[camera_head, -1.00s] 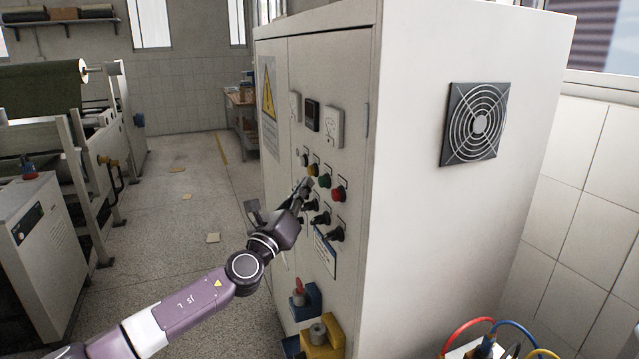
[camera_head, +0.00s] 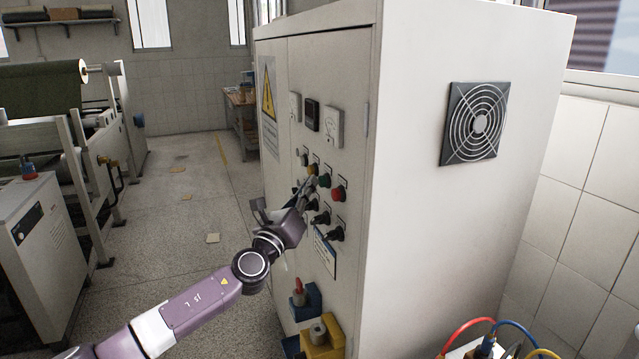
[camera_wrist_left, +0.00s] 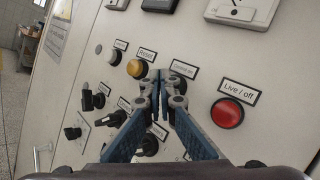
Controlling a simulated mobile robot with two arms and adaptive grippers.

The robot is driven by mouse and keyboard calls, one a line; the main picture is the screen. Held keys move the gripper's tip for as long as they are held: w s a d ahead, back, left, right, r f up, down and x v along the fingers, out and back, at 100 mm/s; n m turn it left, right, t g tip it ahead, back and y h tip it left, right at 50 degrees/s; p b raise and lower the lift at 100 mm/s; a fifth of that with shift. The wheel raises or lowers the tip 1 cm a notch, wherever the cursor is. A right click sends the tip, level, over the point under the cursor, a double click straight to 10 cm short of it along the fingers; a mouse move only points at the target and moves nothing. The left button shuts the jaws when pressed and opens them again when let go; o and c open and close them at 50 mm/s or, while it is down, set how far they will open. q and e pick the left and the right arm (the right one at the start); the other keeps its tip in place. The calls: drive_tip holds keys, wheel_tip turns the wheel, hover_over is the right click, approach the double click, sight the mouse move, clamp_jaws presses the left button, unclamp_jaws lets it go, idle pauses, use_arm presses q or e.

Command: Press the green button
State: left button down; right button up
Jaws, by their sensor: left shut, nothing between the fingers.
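The green button (camera_head: 324,181) is on the front panel of the white cabinet, between a yellow button (camera_head: 312,170) and a red button (camera_head: 338,194). My left gripper (camera_head: 311,183) is shut and empty, its tips at the panel just left of the green button. In the left wrist view the shut fingertips (camera_wrist_left: 160,76) lie between the yellow button (camera_wrist_left: 136,68) and the red button (camera_wrist_left: 227,113). There they cover the place of the green button, under a partly hidden label. I cannot tell whether the tips touch it. My right gripper is not in view.
Several black rotary switches (camera_head: 336,234) stick out below the buttons. Meters (camera_head: 333,127) sit above them. A yellow block (camera_head: 322,340) and a blue block (camera_head: 305,302) stand out lower on the cabinet. The floor (camera_head: 160,240) left of the cabinet is mostly clear.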

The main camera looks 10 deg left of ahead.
use_arm(q)
drive_tip(key=shift+w+d, duration=0.2)
drive_tip(key=shift+d, duration=0.1)
idle(0.4)
drive_tip(key=shift+s+a, duration=0.1)
drive_tip(key=shift+a, duration=0.05)
drive_tip(key=shift+s+a, duration=0.4)
drive_tip(key=shift+a, duration=0.2)
drive_tip(key=s+a, duration=0.1)
drive_tip(key=a, duration=0.1)
drive_tip(key=s+a, duration=0.1)
drive_tip(key=a, duration=0.1)
drive_tip(key=shift+s+b, duration=0.3)
drive_tip(key=shift+s, duration=0.1)
drive_tip(key=shift+f, duration=0.15)
idle(0.5)
